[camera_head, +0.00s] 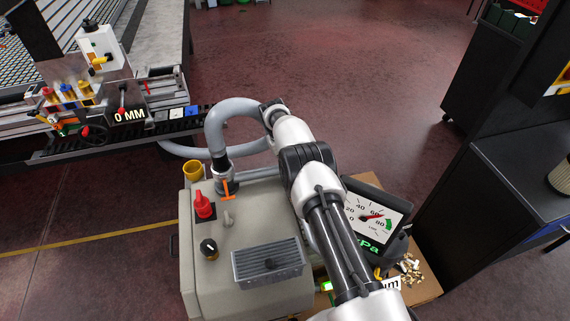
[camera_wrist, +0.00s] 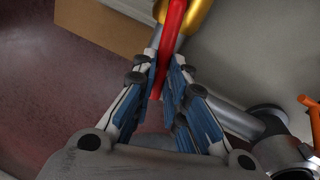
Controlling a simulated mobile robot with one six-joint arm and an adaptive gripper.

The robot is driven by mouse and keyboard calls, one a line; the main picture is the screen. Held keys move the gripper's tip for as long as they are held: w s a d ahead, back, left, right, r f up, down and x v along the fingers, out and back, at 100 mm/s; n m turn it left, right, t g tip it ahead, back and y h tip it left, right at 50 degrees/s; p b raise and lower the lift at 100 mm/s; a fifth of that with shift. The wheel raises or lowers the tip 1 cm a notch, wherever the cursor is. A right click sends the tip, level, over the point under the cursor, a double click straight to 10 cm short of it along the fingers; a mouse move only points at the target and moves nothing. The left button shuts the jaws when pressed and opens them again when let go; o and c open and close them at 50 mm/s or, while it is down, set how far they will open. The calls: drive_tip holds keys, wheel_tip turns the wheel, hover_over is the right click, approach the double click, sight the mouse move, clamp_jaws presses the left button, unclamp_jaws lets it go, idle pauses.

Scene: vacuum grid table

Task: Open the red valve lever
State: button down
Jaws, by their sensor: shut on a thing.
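In the wrist view the red valve lever (camera_wrist: 173,25) runs down from the top edge, beside a brass-coloured valve body (camera_wrist: 200,12), to between my fingers. My gripper (camera_wrist: 162,78) is shut on the lever's lower end, with blue-padded fingers on both sides of it. A grey pipe lies behind the lever. In the head view my arm covers this area. I cannot make out the red lever or my gripper there.
A beige cabinet (camera_head: 215,285) carries a red knob (camera_head: 204,207), a black knob (camera_head: 209,248) and an orange handle (camera_head: 227,190), also in the wrist view (camera_wrist: 305,140). A pressure gauge (camera_head: 372,214) stands right of my arm. A grey hose (camera_head: 217,125) arches behind.

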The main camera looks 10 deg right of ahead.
drive_tip(key=shift+d+m, duration=0.2)
drive_tip(key=shift+m, duration=0.2)
drive_tip(key=c, duration=1.6)
unclamp_jaws()
drive_tip(key=shift+w+r, duration=0.1)
wheel_tip(320, 180, up, 12)
drive_tip(key=a, duration=0.2)
drive_tip(key=shift+s+a+f, duration=0.15)
drive_tip(key=shift+s+f, duration=0.05)
drive_tip(key=shift+s, duration=0.1)
